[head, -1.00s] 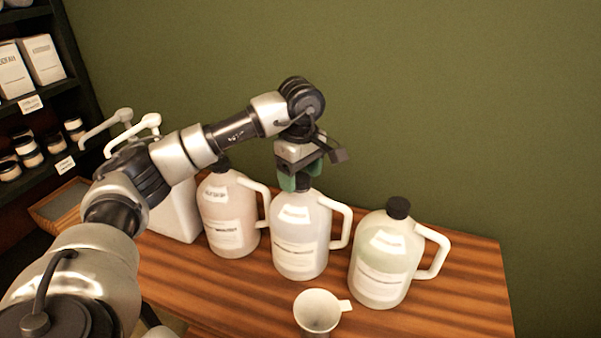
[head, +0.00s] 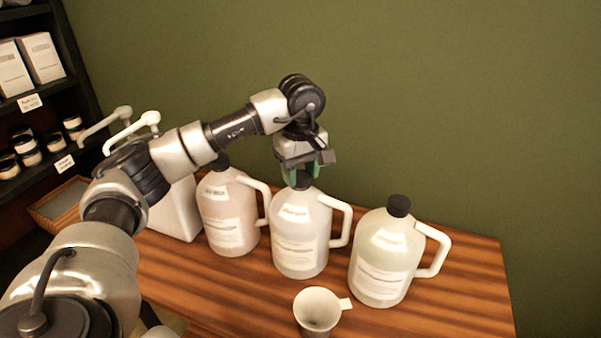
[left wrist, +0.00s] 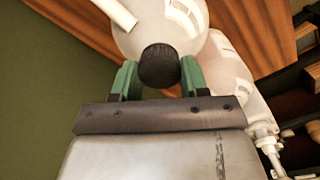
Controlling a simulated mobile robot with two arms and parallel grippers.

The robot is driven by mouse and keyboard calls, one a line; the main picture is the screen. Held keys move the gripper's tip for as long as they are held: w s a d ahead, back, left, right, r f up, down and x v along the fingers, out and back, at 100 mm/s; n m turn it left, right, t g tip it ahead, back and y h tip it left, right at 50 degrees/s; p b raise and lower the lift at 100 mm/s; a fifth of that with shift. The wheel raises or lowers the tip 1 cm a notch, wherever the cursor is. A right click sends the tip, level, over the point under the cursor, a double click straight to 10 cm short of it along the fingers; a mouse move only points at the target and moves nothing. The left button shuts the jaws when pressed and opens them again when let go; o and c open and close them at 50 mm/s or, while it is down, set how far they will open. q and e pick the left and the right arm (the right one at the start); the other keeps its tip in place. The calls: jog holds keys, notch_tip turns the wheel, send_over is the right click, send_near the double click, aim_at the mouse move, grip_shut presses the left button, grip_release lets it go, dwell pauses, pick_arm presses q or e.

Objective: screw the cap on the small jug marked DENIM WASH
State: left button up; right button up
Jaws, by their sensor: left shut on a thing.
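The middle jug (head: 300,240) is a small clear jug with a white handle and pale labels, standing upright on the wooden table. Its label print is too small to read, so I cannot tell if it says DENIM WASH. My left gripper (head: 303,177) is above its neck, pointing down, with green fingers shut on a black cap (left wrist: 159,66). In the left wrist view the cap sits over the jug's top (left wrist: 185,30). I cannot tell how far it is threaded. My right gripper is not in view.
A pinkish jug (head: 229,215) stands to the left and a greenish jug (head: 380,262) to the right, both with black caps. A white container (head: 176,212) with a pump stands further left. Shelves (head: 50,120) are at the far left.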

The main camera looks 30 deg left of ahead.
pick_arm(q)
jog(key=m, duration=0.6)
jog(key=shift+b, duration=0.4)
jog(key=m, duration=0.6)
jog(key=o, duration=1)
jog(key=n, duration=1.1)
jog(key=shift+p, duration=0.4)
jog(key=n, duration=0.4)
